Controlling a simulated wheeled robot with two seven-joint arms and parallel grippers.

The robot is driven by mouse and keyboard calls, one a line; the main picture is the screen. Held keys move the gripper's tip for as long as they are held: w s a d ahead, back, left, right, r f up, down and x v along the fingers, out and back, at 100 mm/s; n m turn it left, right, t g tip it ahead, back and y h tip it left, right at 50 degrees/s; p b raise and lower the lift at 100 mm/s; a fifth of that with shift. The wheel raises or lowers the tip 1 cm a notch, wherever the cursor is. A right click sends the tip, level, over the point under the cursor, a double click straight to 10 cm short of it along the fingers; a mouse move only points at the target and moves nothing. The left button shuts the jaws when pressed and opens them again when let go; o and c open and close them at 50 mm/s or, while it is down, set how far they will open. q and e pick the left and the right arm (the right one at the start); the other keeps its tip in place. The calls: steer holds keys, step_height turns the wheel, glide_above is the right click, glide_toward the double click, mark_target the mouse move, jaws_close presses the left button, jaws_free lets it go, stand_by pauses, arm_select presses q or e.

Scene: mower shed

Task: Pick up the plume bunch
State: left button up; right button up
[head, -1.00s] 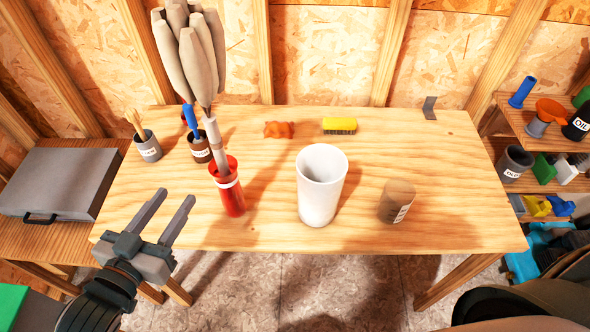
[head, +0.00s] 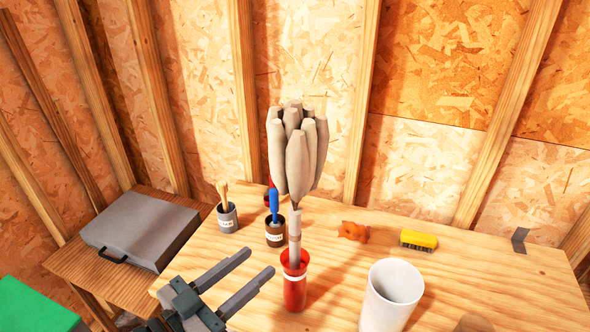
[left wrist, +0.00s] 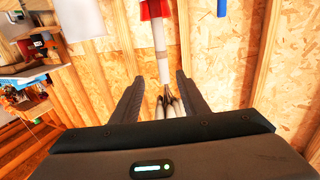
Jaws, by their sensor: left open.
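The plume bunch (head: 300,155) is a cluster of long grey-beige heads on a pale stem. It stands upright in a red holder (head: 294,288) with a white band on the table. My left gripper (head: 260,263) is open and empty, just left of the holder in the head view and below the heads. In the left wrist view the stem (left wrist: 160,50) runs between the open fingers, with the heads (left wrist: 168,107) low between them; I cannot tell the depth. The red holder (left wrist: 153,9) is at that view's top edge. My right gripper is out of view.
A white cup (head: 392,295) stands right of the holder. Two small pots, a grey one (head: 228,218) and a brown one (head: 275,233), stand behind left. An orange object (head: 353,231) and a yellow brush (head: 418,240) lie farther back. A grey case (head: 140,228) sits on the left bench.

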mark_target(293, 232)
arm_select(q)
steer(key=p+x, duration=0.1)
steer(key=x, duration=0.9)
steer(key=shift+w+d+r, duration=0.1)
steer(key=shift+w+d, duration=0.05)
steer(key=shift+d, duration=0.05)
steer(key=shift+w+d, duration=0.4)
steer(key=shift+w, duration=0.1)
steer(key=shift+p, duration=0.3)
steer(key=shift+w+d, duration=0.15)
steer(key=shift+w, duration=0.1)
steer(key=p+x, duration=0.2)
steer(key=x, duration=0.1)
steer(key=shift+w, duration=0.45)
steer(key=shift+w+d+f, duration=0.3)
steer(key=shift+d, duration=0.05)
